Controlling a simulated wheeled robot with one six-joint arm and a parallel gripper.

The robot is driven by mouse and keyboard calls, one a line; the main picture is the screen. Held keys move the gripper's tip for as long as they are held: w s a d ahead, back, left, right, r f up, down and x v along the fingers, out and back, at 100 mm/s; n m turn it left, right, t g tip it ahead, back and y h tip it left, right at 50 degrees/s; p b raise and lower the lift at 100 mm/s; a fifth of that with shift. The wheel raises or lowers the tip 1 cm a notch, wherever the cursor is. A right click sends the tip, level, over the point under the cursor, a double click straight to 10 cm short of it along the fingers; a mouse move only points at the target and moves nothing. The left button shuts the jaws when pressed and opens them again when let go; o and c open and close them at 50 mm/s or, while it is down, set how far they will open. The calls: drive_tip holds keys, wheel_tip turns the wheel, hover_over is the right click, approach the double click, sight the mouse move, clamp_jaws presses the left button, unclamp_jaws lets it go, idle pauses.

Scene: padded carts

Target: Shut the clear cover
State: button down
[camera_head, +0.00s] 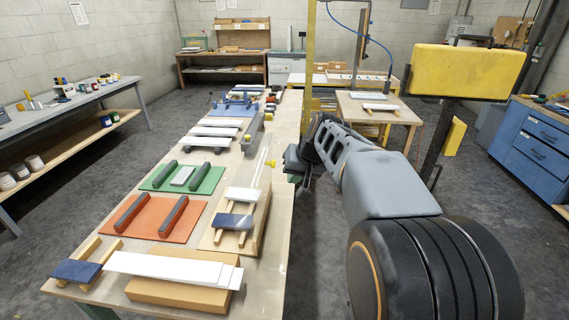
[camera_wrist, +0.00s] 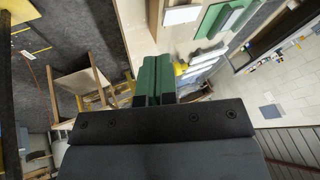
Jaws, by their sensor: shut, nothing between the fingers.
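A thin clear panel (camera_head: 263,152), which looks like the clear cover, stands raised at the right edge of the long workbench in the head view. Its outline is faint, and its hinge and exact angle are hard to make out. A small yellow knob (camera_head: 271,163) shows at its right side; a yellow spot (camera_wrist: 182,68) beside my fingers in the wrist view appears to be the same knob. My gripper (camera_head: 292,178) is just right of the knob, beside the bench edge. Its green fingers (camera_wrist: 153,72) are together and empty. Contact with the knob cannot be told.
The long workbench (camera_head: 278,225) carries a green mat (camera_head: 205,187), an orange mat (camera_head: 150,231), white boards (camera_head: 165,267) and wooden blocks. A yellow post (camera_head: 310,70) stands behind my gripper. A small table (camera_head: 395,112) is at back right. Grey floor is open along the bench's right side.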

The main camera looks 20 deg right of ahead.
drive_tip(key=w+d+r+m+t, duration=0.1)
drive_tip(key=w+d+r+t, duration=0.1)
drive_tip(key=w+d, duration=0.45)
drive_tip(key=w+a+f+p, duration=0.2)
drive_tip(key=w+a+f, duration=0.2)
drive_tip(key=w+f, duration=0.2)
drive_tip(key=shift+w+a+f, duration=0.15)
drive_tip(key=shift+w+f, duration=0.15)
drive_tip(key=shift+f, duration=0.1)
